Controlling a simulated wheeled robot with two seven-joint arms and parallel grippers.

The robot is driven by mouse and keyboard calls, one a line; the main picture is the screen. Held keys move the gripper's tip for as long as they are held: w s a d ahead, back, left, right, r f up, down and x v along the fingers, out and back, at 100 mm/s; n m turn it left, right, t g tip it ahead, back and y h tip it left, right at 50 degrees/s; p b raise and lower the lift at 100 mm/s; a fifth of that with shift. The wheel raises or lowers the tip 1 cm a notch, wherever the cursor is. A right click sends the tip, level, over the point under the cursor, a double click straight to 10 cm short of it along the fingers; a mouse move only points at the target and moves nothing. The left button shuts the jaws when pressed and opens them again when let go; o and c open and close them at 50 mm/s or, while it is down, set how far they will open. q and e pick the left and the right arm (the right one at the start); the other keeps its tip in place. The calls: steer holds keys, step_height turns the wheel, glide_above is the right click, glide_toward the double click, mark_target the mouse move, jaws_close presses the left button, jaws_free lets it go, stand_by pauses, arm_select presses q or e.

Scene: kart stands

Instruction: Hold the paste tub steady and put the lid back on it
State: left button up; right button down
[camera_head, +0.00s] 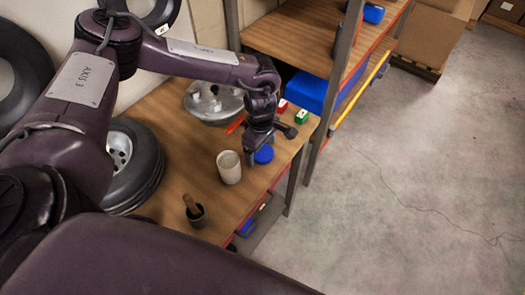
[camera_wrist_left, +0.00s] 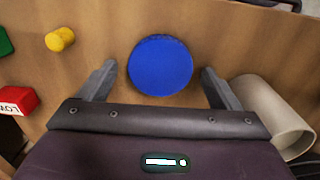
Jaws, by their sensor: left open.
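The blue round lid (camera_head: 264,155) lies on the wooden bench near its front edge. In the left wrist view the lid (camera_wrist_left: 160,65) sits between the spread fingers, with a gap on both sides. My left gripper (camera_head: 259,152) is open and empty, pointing down over the lid and partly hiding it in the head view. The paste tub (camera_head: 229,170) is a pale, open-topped cylinder standing upright on the bench, left of the lid and apart from it. It also shows at the right of the left wrist view (camera_wrist_left: 268,120), beside one finger. My right gripper is out of view.
A dark cup (camera_head: 196,215) with a brown handle in it stands nearer on the bench. A metal dish (camera_head: 212,103), a red box (camera_head: 282,105) and a green box (camera_head: 301,117) are behind.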

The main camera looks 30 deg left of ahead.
arm_select(q)
steer(key=c, duration=1)
steer(key=shift+c, duration=0.2)
steer(key=shift+r, duration=0.15)
steer(key=shift+r, duration=0.25)
step_height(320, 180, up, 10)
steer(key=b, duration=0.3)
step_height(320, 180, up, 8)
glide_above(261, 151)
steer(key=shift+r+p, duration=0.45)
steer(key=shift+r, duration=0.2)
